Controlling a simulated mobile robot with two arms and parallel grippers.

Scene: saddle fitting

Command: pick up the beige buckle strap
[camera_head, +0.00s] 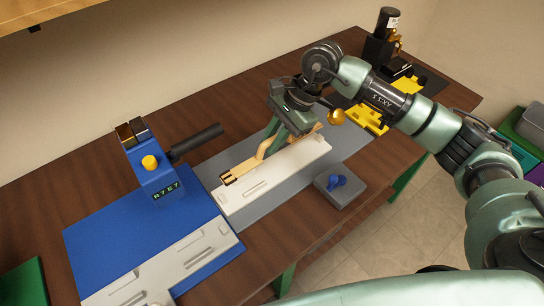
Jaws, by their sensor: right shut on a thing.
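The beige buckle strap (261,157) lies along the top of a white fixture block (291,171). Its end with dark and gold parts (231,178) is at the block's left end. My right gripper (286,139) reaches down from the upper right to the strap's far part and is shut on it. The fingers and hand hide some of the strap there. I cannot tell whether the strap is clear of the block. My left gripper is not in view.
A blue station with a display and yellow knob (150,162) stands left, a black handle (196,142) sticking out from it. A grey block with a blue knob (339,185) sits front right. Yellow pieces (368,118) and dark bottles (386,23) are behind my arm.

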